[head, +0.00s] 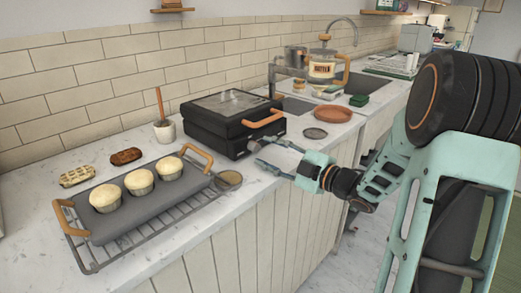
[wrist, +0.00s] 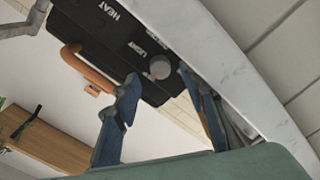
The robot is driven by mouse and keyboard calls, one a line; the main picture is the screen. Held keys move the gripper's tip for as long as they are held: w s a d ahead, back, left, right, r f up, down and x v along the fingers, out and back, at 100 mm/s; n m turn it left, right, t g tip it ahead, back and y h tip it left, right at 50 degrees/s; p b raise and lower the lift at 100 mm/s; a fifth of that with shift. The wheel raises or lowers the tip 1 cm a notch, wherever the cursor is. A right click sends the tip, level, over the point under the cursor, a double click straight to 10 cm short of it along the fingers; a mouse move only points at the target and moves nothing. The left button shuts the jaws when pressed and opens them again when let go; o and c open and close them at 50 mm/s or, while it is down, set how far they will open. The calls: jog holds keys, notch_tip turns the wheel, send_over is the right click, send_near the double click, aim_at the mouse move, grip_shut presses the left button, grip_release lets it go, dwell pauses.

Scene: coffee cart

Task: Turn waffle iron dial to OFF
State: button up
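The black waffle iron (head: 228,122) stands on the counter with its wooden handle (head: 263,118) facing front. In the wrist view, its front face shows the labels HEAT and LIGHT, with a round grey dial (wrist: 160,67) beside LIGHT. Which setting the dial points to cannot be read. My gripper (head: 268,152) is open and empty at the front of the waffle iron. In the wrist view, the gripper's fingers (wrist: 160,76) are spread, and the dial appears between their tips. I cannot tell if either finger touches it.
A grey tray (head: 118,219) with muffins sits on a wire rack at the front left. A round dark lid (head: 314,133) lies right of the waffle iron. The counter's front edge runs below my gripper.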

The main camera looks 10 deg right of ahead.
jog(key=v, duration=0.8)
jog(key=shift+s, duration=0.15)
jog(key=shift+d+r, duration=0.1)
jog(key=shift+d, duration=0.05)
